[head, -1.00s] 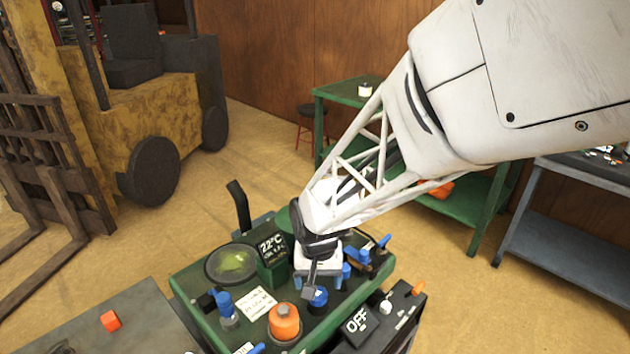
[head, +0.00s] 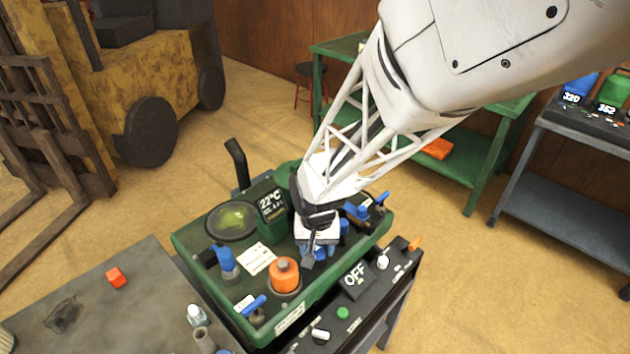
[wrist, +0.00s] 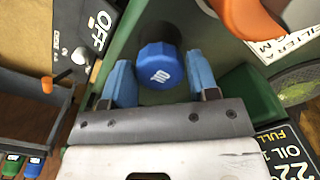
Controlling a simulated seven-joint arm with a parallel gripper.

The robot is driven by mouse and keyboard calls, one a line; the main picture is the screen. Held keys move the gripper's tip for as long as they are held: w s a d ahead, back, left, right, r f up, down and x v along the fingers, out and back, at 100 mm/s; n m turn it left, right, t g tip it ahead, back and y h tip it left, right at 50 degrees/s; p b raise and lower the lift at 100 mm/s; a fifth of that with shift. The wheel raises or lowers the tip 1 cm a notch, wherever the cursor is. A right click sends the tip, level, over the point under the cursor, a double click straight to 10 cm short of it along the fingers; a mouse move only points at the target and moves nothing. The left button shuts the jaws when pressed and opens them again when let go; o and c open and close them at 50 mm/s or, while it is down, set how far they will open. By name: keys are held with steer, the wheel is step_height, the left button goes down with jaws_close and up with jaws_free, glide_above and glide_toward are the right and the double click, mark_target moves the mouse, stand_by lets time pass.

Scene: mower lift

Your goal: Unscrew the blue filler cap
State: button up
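The blue filler cap (wrist: 158,66), with white "OIL" lettering, sits on the green machine top. In the wrist view it lies between the two blue fingertips of my gripper (wrist: 160,82), with a narrow gap on each side. My gripper is open. In the head view my gripper (head: 314,256) is low over the machine's green deck (head: 190,240), and the blue cap (head: 320,254) is partly hidden behind it.
An orange cap (head: 284,272) and a blue fitting (head: 227,262) stand left of my gripper. A display reading 22°C (head: 271,206) is behind them. A black panel marked OFF (head: 355,275) is at the front right. Other blue fittings (head: 358,210) are close to the right.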

steer(key=c, duration=0.5)
steer(key=o, duration=1)
steer(key=shift+c, duration=0.2)
steer(key=shift+m, duration=0.3)
steer(key=m, duration=0.5)
steer(key=shift+m, duration=0.4)
steer(key=m, duration=0.5)
steer(key=shift+m, duration=0.3)
